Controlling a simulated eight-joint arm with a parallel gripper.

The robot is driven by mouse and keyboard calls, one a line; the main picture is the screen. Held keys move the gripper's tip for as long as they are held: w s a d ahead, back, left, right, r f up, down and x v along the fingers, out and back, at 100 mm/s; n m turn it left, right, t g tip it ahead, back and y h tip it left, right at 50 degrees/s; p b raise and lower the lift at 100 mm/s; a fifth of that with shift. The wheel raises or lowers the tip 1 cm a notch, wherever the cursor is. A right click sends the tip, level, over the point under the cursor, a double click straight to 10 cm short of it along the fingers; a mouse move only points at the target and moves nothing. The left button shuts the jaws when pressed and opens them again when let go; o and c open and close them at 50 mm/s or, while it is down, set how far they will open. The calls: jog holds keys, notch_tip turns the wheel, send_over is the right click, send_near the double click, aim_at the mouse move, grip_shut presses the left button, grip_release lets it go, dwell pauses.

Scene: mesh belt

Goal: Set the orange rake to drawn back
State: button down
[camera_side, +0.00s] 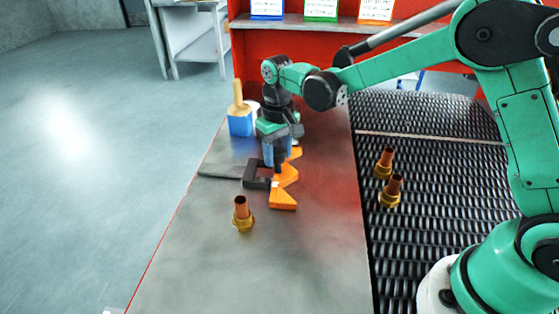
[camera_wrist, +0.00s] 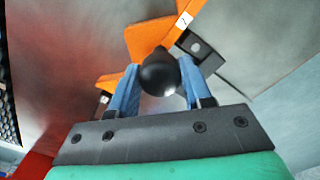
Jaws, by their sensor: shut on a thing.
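The orange rake (camera_side: 284,202) lies on the steel table, a zigzag bar along the right side of a dark bracket (camera_side: 250,182). A flat dark strip (camera_side: 218,171) runs left from the bracket. My gripper (camera_side: 278,163) is over the rake, pointing down, and hides part of it. In the wrist view, the blue fingers of my gripper (camera_wrist: 158,82) are shut on a round black knob (camera_wrist: 159,72) next to the orange rake (camera_wrist: 150,38). The join between knob and rake is hidden.
A brass fitting (camera_side: 242,214) stands on the table in front of the rake. Two more fittings (camera_side: 384,164) (camera_side: 391,191) stand on the mesh belt (camera_side: 430,130) at right. A blue block with a wooden handle (camera_side: 240,122) stands behind. The table's front is clear.

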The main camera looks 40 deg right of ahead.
jog(key=shift+w+a, duration=0.2)
jog(key=shift+a, duration=0.05)
jog(key=shift+c, duration=1.9)
grip_release()
jog(key=shift+d+r, duration=0.1)
jog(key=shift+r, duration=2.75)
jog(key=shift+s, duration=0.1)
jog(key=s+d+r+t, duration=0.1)
jog(key=s+d+t, duration=0.1)
jog(key=s, duration=0.5)
jog(key=s+d+r+t, duration=0.2)
jog(key=s+t, duration=0.3)
jog(key=s, duration=0.1)
jog(key=shift+s+d+r, duration=0.15)
jog(key=shift+s+r, duration=0.1)
jog(key=shift+s, duration=0.15)
